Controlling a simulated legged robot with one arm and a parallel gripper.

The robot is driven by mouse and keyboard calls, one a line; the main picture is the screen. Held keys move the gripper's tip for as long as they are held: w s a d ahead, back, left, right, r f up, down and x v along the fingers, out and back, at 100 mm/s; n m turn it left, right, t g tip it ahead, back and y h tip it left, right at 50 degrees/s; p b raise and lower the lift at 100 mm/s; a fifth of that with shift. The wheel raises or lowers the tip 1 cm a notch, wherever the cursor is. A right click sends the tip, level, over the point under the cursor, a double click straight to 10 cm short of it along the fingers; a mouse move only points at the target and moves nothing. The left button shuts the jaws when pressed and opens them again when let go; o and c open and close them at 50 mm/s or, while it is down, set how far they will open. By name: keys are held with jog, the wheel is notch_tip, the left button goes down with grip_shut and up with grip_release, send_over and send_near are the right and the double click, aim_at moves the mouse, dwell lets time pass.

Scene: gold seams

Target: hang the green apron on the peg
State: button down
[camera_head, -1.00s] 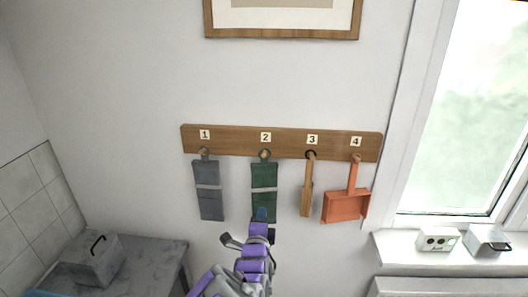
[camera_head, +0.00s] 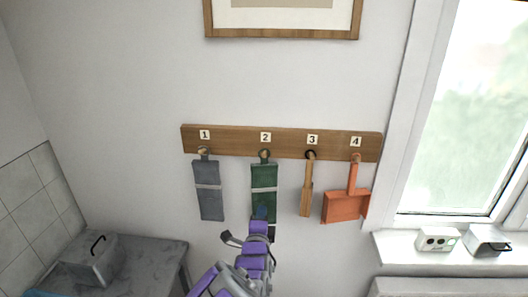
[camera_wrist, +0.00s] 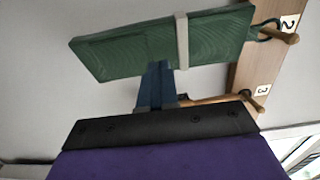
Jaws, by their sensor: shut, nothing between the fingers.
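The green apron (camera_head: 264,180) is a folded green strip with a pale band, hanging by a loop from the peg under label 2 (camera_head: 264,155). In the wrist view the apron (camera_wrist: 165,42) fills the upper middle, with its dark loop around the wooden peg (camera_wrist: 278,34). My gripper (camera_head: 262,212) is at the apron's lower end. In the wrist view its blue fingers (camera_wrist: 156,85) are together and point toward the apron, with nothing between them. I cannot tell whether the fingertips touch the cloth.
The wooden rack (camera_head: 230,140) also holds a grey cloth (camera_head: 208,190) on peg 1, a wooden tool (camera_head: 307,190) on peg 3 and an orange dustpan (camera_head: 346,205) on peg 4. A grey counter (camera_head: 150,262) is at lower left. The wall below the rack is bare.

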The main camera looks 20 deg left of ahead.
aim_at(264, 198)
jog(key=shift+w, duration=0.25)
jog(key=shift+w+a, duration=0.15)
jog(key=shift+w, duration=0.15)
jog(key=shift+x, duration=1.05)
jog(key=shift+w+a, duration=0.1)
jog(key=shift+w, duration=0.2)
jog(key=shift+x, duration=1)
jog(key=shift+w+a, duration=0.1)
jog(key=shift+w, duration=0.7)
jog(key=shift+b+v, duration=1.3)
jog(key=shift+v, duration=1)
dwell(1.7)
